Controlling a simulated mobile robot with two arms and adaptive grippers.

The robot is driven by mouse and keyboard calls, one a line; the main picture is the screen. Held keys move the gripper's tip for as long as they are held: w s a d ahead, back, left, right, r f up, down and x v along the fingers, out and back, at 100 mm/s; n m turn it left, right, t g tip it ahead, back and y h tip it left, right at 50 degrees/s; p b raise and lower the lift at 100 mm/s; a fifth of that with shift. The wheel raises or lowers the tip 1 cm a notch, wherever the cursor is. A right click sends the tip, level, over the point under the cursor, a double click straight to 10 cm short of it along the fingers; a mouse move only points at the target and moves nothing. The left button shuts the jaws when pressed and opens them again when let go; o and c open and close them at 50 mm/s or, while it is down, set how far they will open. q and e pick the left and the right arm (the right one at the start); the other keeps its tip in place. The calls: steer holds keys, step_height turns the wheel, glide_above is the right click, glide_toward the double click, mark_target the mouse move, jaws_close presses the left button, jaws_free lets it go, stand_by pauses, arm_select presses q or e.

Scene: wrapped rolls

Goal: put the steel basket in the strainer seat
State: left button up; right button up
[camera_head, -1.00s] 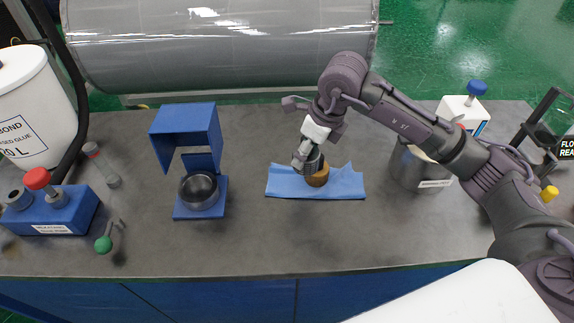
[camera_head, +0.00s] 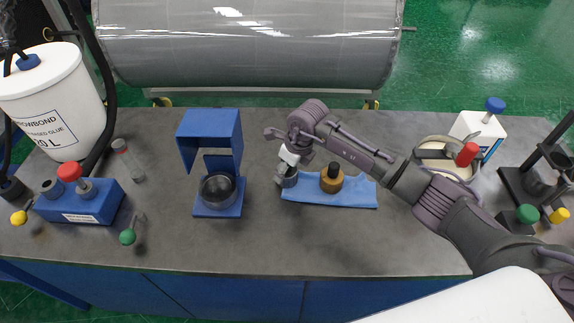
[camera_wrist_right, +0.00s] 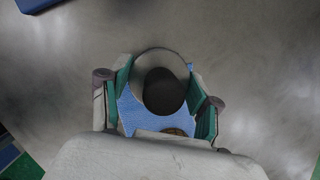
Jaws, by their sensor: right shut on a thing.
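My right gripper (camera_head: 288,166) is shut on the steel basket (camera_head: 287,179), a small grey metal cup, near the left edge of the blue cloth. In the right wrist view my right gripper (camera_wrist_right: 158,108) has its green-padded fingers on either side of the basket (camera_wrist_right: 160,80), whose round rim and dark inside face the camera. Whether the basket clears the cloth cannot be told. The strainer seat appears to be the dark round bowl (camera_head: 218,190) in the blue stand (camera_head: 211,130), left of the gripper and apart from it. My left gripper is not in view.
The blue cloth (camera_head: 355,194) carries a brown round piece with a dark knob (camera_head: 331,178). A blue block with a red knob (camera_head: 82,202) and a green-knobbed lever (camera_head: 128,236) stand left. A lidded pot (camera_head: 440,158) is right. Bare bench lies between stand and cloth.

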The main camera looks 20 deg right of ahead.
steer(key=shift+s+f+b, duration=0.15)
steer(key=shift+f+b, duration=0.3)
steer(key=shift+f, duration=0.3)
steer(key=shift+c, duration=1.2)
steer(key=o, duration=1.4)
steer(key=shift+o, duration=0.2)
steer(key=shift+d, duration=0.1)
steer(key=shift+r, duration=0.2)
